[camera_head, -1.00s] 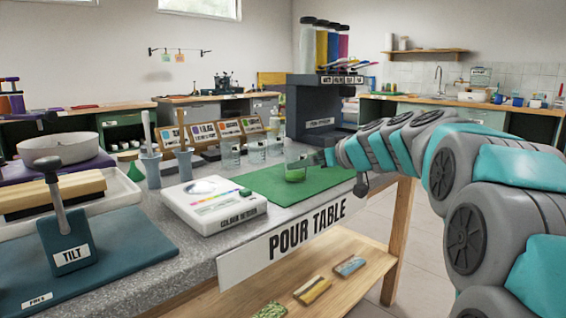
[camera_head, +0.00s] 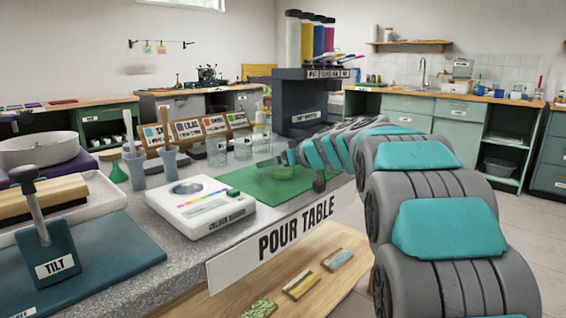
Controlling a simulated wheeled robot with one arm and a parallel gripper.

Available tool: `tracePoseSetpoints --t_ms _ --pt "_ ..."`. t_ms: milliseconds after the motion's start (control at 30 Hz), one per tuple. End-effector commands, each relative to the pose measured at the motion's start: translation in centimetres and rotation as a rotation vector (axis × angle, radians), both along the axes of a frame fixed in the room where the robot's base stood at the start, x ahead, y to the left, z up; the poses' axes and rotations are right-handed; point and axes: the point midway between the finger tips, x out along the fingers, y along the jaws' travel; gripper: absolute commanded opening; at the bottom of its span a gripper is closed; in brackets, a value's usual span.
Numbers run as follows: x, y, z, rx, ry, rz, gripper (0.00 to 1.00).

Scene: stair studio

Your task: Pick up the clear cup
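A clear cup (camera_head: 279,168) stands on the green mat (camera_head: 255,190) on the pour table, with green showing through its lower part. My gripper (camera_head: 291,157) is at the cup's right side, reaching in from the right. The gripper is small and dark here and overlaps the cup, so I cannot tell whether its fingers are open or touch the cup. More clear cups, one at the left (camera_head: 217,152) and one in the middle (camera_head: 243,147), stand behind the mat.
A white colour reader (camera_head: 200,205) sits left of the mat. A dark dispenser (camera_head: 305,100) with coloured tubes stands behind it. Grey pots with sticks (camera_head: 135,168), labelled bins (camera_head: 190,133) and a tilt stand (camera_head: 50,255) are further left. Open floor lies to the right.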

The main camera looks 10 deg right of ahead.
Motion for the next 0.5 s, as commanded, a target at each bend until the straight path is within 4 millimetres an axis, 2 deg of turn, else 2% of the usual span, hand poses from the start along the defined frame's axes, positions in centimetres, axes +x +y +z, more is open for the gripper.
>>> tracePoseSetpoints --t_ms 167,500 --pt "-0.03 0.00 0.02 0.000 0.000 0.000 0.98" --pt "-0.05 0.00 0.02 0.000 0.000 0.000 0.59"
